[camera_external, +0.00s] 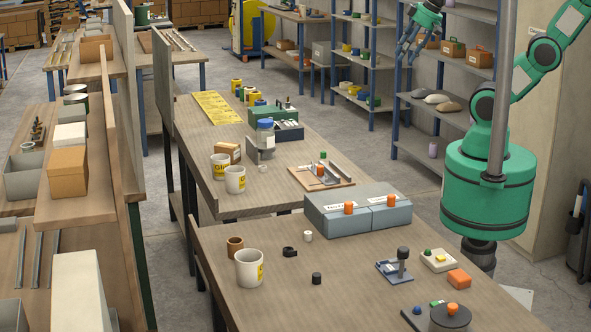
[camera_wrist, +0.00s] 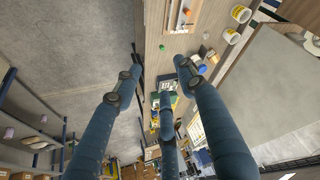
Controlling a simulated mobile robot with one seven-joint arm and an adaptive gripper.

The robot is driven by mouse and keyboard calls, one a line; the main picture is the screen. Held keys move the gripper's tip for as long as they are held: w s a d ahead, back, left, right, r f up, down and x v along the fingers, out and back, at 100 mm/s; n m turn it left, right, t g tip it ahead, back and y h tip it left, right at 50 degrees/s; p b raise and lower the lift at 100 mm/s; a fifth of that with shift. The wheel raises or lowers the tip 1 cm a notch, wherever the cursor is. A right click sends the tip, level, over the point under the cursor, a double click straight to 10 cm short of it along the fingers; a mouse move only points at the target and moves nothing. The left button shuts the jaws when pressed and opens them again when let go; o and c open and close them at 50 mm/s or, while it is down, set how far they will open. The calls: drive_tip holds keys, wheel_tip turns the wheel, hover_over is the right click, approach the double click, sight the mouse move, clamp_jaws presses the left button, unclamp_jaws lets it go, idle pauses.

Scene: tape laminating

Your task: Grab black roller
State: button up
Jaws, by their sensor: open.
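In the external view several small black parts lie on the near bench (camera_external: 330,300): a short black cylinder (camera_external: 316,278), a black ring (camera_external: 289,252) left of it, and a black-topped post (camera_external: 403,253) on a blue-grey base. I cannot tell for sure which is the black roller. My gripper (camera_external: 408,50) is at the top right, high up in front of the back shelves, far from these parts. In the wrist view my gripper (camera_wrist: 160,80) has its three fingers spread, with nothing between them, above the floor and a bench edge.
A round black piece with an orange knob (camera_external: 451,315) is at the front. The farther bench holds a blue-lidded jar (camera_external: 265,135). The middle of the near bench is fairly clear.

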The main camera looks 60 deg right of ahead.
drive_tip(key=w+a+r+g+y+p, duration=0.1)
drive_tip(key=w+a+r+g+p, duration=0.15)
drive_tip(key=w+a, duration=1.25)
drive_tip(key=w+a+f+g+p, duration=0.1)
drive_tip(key=a+f, duration=0.2)
drive_tip(key=a, duration=0.8)
drive_tip(key=w+a+f+n+p, duration=0.1)
drive_tip(key=a+f+p, duration=0.15)
drive_tip(key=a, duration=0.95)
drive_tip(key=w+a+f+g+p, duration=0.1)
drive_tip(key=w+a+f, duration=0.15)
drive_tip(key=a, duration=0.85)
drive_tip(key=s+a+f+p, duration=0.1)
drive_tip(key=s+a+f, duration=0.5)
drive_tip(key=a+f, duration=0.2)
drive_tip(key=s+a+f+p, duration=0.1)
drive_tip(key=s+a+f, duration=0.6)
drive_tip(key=a, duration=0.4)
drive_tip(key=s+a+f+g+h+p, duration=0.1)
drive_tip(key=s+a+f, duration=0.6)
drive_tip(key=a, duration=0.3)
drive_tip(key=shift+f+n, duration=0.4)
drive_tip(key=shift+f, duration=0.5)
drive_tip(key=shift+f+p, duration=0.15)
drive_tip(key=shift+p, duration=0.15)
